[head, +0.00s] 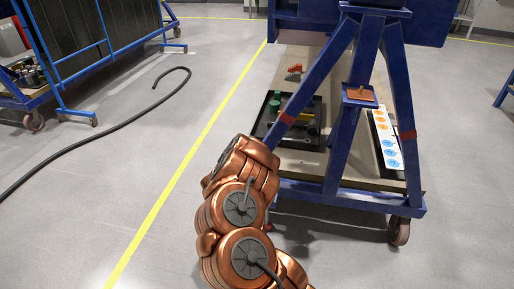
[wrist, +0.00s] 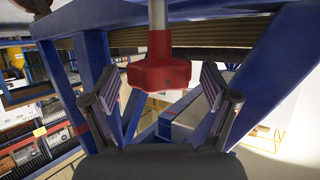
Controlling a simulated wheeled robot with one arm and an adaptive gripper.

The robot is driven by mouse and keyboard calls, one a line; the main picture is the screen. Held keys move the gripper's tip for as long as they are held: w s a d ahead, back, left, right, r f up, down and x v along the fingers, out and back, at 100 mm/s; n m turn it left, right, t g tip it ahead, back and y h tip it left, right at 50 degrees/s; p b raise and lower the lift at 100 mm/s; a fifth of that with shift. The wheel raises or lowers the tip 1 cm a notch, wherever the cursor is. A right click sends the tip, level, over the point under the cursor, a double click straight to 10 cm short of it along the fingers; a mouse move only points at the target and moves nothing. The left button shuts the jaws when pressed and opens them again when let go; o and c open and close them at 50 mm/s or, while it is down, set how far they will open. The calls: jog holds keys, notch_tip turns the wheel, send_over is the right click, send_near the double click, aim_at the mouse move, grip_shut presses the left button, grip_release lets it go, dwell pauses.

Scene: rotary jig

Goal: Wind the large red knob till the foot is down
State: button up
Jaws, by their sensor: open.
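The large red knob (wrist: 160,66) shows in the upper middle of the wrist view, on a pale vertical rod (wrist: 157,14) that runs up out of the frame. My gripper (wrist: 161,88) is open, with one finger to the left and one to the right of the knob. There is a visible gap on each side, and the knob appears beyond the fingertips or level with them; the exact depth is unclear. I cannot make out the foot in either view. In the head view my copper arm reaches up toward the blue frame (head: 340,150), and the gripper is hidden.
Blue beams stand close around my gripper in the wrist view. In the head view a black tray (head: 262,122) and a white panel with coloured discs (head: 388,140) sit low in the frame. A black hose (head: 95,135) lies on the floor at left; the floor between is open.

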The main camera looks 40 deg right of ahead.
jog(key=shift+s+n+t+p, duration=0.1)
jog(key=shift+n+t+p, duration=0.9)
jog(key=shift+t+p, duration=0.1)
jog(key=shift+n+t+y+p, duration=0.55)
jog(key=shift+n+t, duration=0.35)
jog(key=shift+t, duration=0.2)
jog(key=shift+d+n+t+y, duration=0.1)
jog(key=shift+n+t+y, duration=0.75)
jog(key=shift+n+t, duration=0.9)
jog(key=shift+f+n+t+y+b, duration=0.15)
jog(key=shift+n+t+y+b, duration=0.4)
jog(key=shift+n+t+y, duration=0.35)
jog(key=n+t+y+b, duration=0.2)
jog(key=n+b, duration=0.1)
jog(key=shift+y+b, duration=0.3)
jog(key=shift+b, duration=0.05)
jog(key=n+t+y+b, duration=0.1)
jog(key=n+y+b, duration=0.2)
jog(key=shift+n+t+y+b, duration=0.25)
jog(key=shift+y+b, duration=0.05)
jog(key=shift+b, duration=0.05)
